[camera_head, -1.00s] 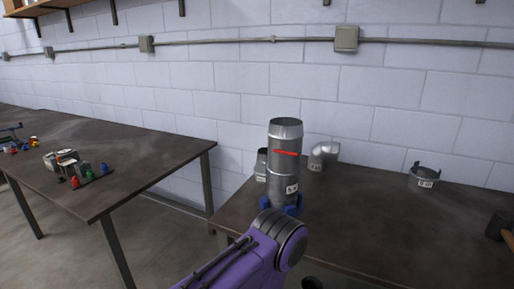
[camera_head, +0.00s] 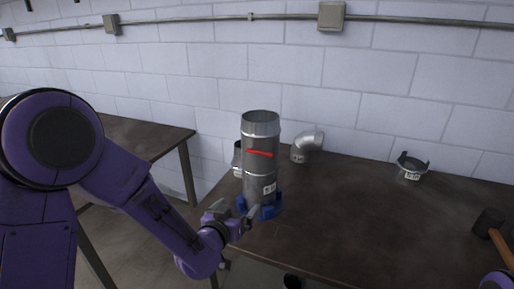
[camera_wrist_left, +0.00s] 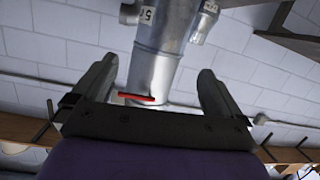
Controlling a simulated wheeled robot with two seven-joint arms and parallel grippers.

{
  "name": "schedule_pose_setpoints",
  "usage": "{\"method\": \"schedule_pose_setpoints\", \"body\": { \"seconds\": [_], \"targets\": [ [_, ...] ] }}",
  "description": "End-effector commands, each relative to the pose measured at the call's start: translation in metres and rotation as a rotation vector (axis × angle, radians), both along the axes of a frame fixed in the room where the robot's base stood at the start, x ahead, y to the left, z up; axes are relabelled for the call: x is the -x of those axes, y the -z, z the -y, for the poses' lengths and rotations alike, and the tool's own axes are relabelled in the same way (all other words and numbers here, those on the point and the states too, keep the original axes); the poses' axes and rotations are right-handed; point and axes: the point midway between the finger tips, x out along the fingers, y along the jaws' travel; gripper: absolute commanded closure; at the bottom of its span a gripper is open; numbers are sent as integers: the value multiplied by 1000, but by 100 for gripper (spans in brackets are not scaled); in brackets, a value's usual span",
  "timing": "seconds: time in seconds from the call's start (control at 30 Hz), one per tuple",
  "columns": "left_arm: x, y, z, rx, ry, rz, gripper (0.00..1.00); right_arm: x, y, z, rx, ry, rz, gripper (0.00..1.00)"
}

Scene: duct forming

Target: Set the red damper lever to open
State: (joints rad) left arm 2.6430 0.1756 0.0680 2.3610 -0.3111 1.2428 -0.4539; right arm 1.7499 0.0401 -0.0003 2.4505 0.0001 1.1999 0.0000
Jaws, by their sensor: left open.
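The red damper lever (camera_head: 259,153) lies nearly level across the upper front of an upright metal duct (camera_head: 262,173). The duct stands in a blue holder (camera_head: 269,209) near the left end of the right-hand table. My left gripper (camera_head: 238,213) is open and empty, in front of the duct's lower part and below the lever. In the left wrist view the picture is upside down; the duct (camera_wrist_left: 160,60) and lever (camera_wrist_left: 136,97) show beyond and between the open fingers, apart from them. My right gripper is out of view.
A metal elbow (camera_head: 305,146) and a short collar (camera_head: 410,166) stand at the back of the table (camera_head: 350,215). Another metal piece is partly hidden behind the duct. A hammer (camera_head: 490,224) lies at the right. The table's middle is clear.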

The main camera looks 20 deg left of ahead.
Motion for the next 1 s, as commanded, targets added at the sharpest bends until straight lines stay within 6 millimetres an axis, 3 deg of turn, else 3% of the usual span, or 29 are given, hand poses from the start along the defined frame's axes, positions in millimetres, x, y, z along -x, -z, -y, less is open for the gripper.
{"method": "schedule_pose_setpoints", "body": {
  "seconds": [0.03, 0.1, 0.2, 0.33, 0.7, 1.0],
  "targets": [
    [-9, -43, 4, -25, 23, 87, 0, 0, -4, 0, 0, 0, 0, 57],
    [-15, -82, 9, -59, 48, 170, 0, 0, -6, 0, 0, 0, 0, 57],
    [-20, -109, 13, -85, 67, 227, 0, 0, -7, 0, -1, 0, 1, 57],
    [-38, -113, 16, -89, 71, 233, 0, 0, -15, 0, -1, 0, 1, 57],
    [-113, -113, 20, -87, 70, 231, 0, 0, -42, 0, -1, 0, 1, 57],
    [-125, -110, 20, -87, 70, 231, 0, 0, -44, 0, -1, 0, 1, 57]
  ]
}}
